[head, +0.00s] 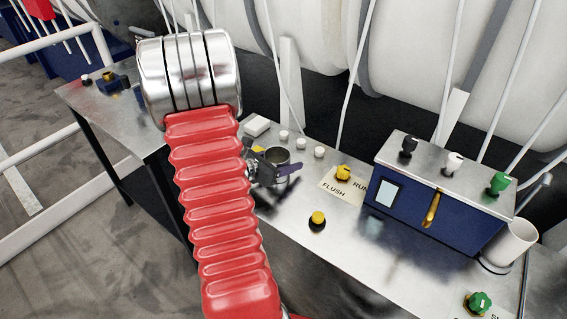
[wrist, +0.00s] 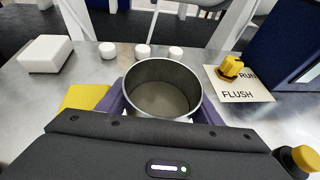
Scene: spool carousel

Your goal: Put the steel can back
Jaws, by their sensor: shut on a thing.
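The steel can (head: 278,157) is an open-topped grey metal cup, upright over the metal bench near its middle. In the wrist view the can (wrist: 162,92) looks empty, and I see into it from above. My gripper (head: 273,172) is shut on the can, with a purple finger at its left and right sides. The can's lower part is hidden by the fingers and gripper body. I cannot tell whether its base touches the bench. A flat yellow patch (wrist: 86,96) lies left of the can, partly hidden by my gripper.
A white block (head: 257,126) and three white caps (head: 301,143) stand behind the can. To the right are a yellow FLUSH/RUN knob (head: 343,173), a blue control box (head: 440,207) and a white cup (head: 510,243). A yellow button (head: 317,219) is nearer the front edge.

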